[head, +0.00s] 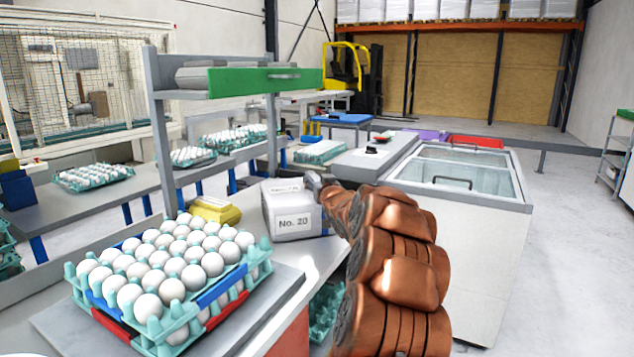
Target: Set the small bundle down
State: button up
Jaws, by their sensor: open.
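I cannot make out for sure which thing is the small bundle. A white box labelled "No. 20" (291,211) stands on the table, and a yellow packet-like thing (214,210) lies to its left. My copper-coloured arm reaches in from the lower right. The grey end of my gripper (314,182) shows at the upper right edge of the white box. It is open, small in the picture and partly hidden by my arm. I see nothing held in it. Whether it touches the box I cannot tell.
Stacked teal trays of white eggs (158,277) fill the near left of the table. A grey shelf with a green front (262,79) stands above. A white chest with a glass lid (469,183) is on the right. The floor at far right is open.

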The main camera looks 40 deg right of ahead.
jog(key=shift+r, duration=0.15)
jog(key=v, duration=1.2)
jog(key=shift+b, duration=0.3)
jog(key=shift+a, duration=0.1)
